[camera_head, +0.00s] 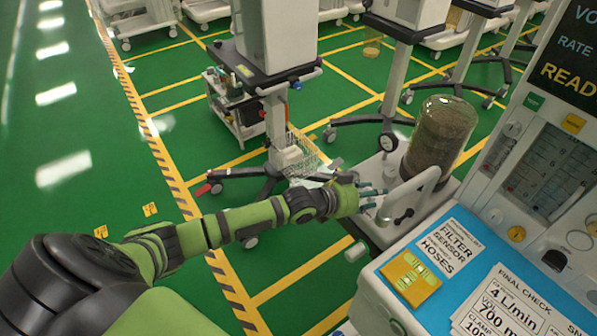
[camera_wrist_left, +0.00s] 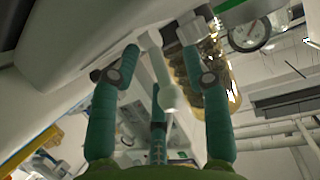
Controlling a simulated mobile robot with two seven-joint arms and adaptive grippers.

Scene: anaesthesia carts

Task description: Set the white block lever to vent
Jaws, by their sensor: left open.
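The white block (camera_head: 412,196) stands beside the clear canister of granules (camera_head: 440,137) on the machine at right in the head view. My left gripper (camera_head: 377,198) reaches in from the left and is at the block's near left side, its teal fingers apart. In the left wrist view, a pale lever with a rounded end (camera_wrist_left: 168,88) shows between the spread fingers of the gripper (camera_wrist_left: 162,58). I cannot tell whether a finger touches it. The lever is mostly hidden in the head view, and no vent marking is readable. My right gripper is out of view.
The blue worktop (camera_head: 385,268) holds a yellow pad (camera_head: 411,278), a hoses label (camera_head: 449,246) and a final check sheet (camera_head: 508,304). A gauge (camera_wrist_left: 250,36) sits near the canister in the wrist view. A cart (camera_head: 275,75) stands behind my left arm. Green floor is open at left.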

